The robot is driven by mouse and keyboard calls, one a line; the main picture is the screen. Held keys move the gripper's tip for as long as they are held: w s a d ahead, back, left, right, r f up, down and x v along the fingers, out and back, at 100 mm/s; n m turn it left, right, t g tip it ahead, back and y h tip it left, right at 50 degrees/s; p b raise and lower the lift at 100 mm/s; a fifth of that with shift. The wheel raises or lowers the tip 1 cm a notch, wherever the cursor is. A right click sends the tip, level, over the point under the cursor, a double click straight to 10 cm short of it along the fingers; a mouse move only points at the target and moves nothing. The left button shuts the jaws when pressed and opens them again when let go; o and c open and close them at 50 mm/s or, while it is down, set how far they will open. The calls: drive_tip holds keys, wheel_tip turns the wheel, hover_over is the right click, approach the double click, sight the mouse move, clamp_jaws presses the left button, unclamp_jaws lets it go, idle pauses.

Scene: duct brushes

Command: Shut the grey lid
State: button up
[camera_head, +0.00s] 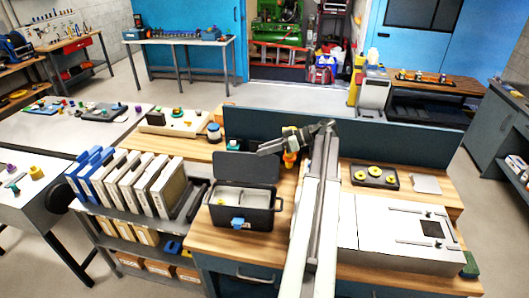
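A dark grey box (240,217) stands on the wooden bench top near the middle of the view. Its grey lid (246,168) is raised at the back edge and stands open, tilted up. Pale compartments (241,198) show inside, and a blue latch (238,223) sits on the front. My arm reaches up from the bottom, to the right of the box. My gripper (262,151) points left, above and behind the lid's upper right corner, and looks apart from it. It is too small to tell whether its fingers are open.
Upright white and blue binders (130,180) stand left of the box. A dark blue partition (390,140) runs along the back. A tray (374,176) with yellow rings and a white flat case (400,232) lie to the right.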

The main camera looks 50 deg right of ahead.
drive_tip(key=shift+s, duration=0.1)
clamp_jaws()
idle(1.2)
